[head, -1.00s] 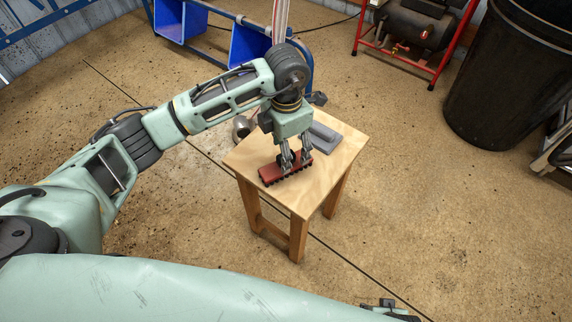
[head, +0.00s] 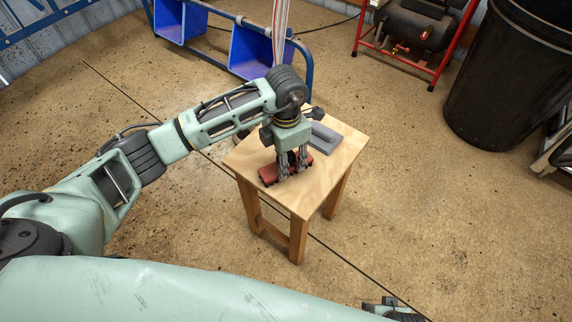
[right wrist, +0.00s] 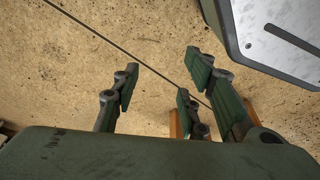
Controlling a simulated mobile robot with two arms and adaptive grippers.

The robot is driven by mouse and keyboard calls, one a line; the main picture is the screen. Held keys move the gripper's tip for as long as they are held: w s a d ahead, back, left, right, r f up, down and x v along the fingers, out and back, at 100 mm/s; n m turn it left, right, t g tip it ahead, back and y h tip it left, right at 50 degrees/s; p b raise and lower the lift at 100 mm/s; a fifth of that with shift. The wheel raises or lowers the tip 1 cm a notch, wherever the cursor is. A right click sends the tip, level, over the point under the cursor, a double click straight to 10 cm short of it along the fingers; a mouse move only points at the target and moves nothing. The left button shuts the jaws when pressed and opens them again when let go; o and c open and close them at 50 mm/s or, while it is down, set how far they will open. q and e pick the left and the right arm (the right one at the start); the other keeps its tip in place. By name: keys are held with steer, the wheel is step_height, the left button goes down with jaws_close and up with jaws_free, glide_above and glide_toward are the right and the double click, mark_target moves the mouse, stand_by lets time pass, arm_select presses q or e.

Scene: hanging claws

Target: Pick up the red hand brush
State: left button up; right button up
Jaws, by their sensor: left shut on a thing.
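The red hand brush (head: 268,176) lies on a small wooden table (head: 298,207), near its front left edge, with dark bristles along its underside. My left gripper (head: 289,172) points down over the brush with its fingers shut on the middle of it. The fingers hide the brush's middle, and its two ends show on either side. The brush still appears to be at table height. My right gripper (right wrist: 163,88) is open and empty in the right wrist view, its fingers well apart above the floor.
A grey trowel-like tool (head: 323,138) lies on the table behind my left gripper. Blue bins (head: 250,50) on a rack stand behind the table. A black barrel (head: 510,80) and a red-framed compressor (head: 412,30) stand at the back right. The floor right of the table is clear.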

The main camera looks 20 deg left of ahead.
mark_target(289, 156)
arm_select(q)
steer(key=c, duration=0.5)
steer(key=shift+r, duration=0.4)
steer(key=r, duration=0.2)
steer(key=d+r, duration=0.1)
steer(key=r, duration=0.1)
steer(key=shift+s+p, duration=0.1)
steer(key=shift+p, duration=0.2)
steer(key=shift+s+d+r, duration=0.6)
steer(key=shift+d+r, duration=0.45)
steer(key=shift+d, duration=0.65)
steer(key=shift+s+d+r, duration=0.55)
steer(key=shift+d+r, duration=0.5)
steer(key=shift+d, duration=0.6)
steer(key=shift+s+d+r, duration=0.6)
steer(key=shift+d+r, duration=0.45)
steer(key=shift+d, duration=0.65)
arm_select(e)
steer(key=shift+s+d+f, duration=0.1)
steer(key=shift+s+f, duration=0.4)
steer(key=shift+f, duration=0.3)
steer(key=shift+s+d+f, duration=0.1)
steer(key=shift+s+f, duration=0.4)
steer(key=shift+f, duration=0.25)
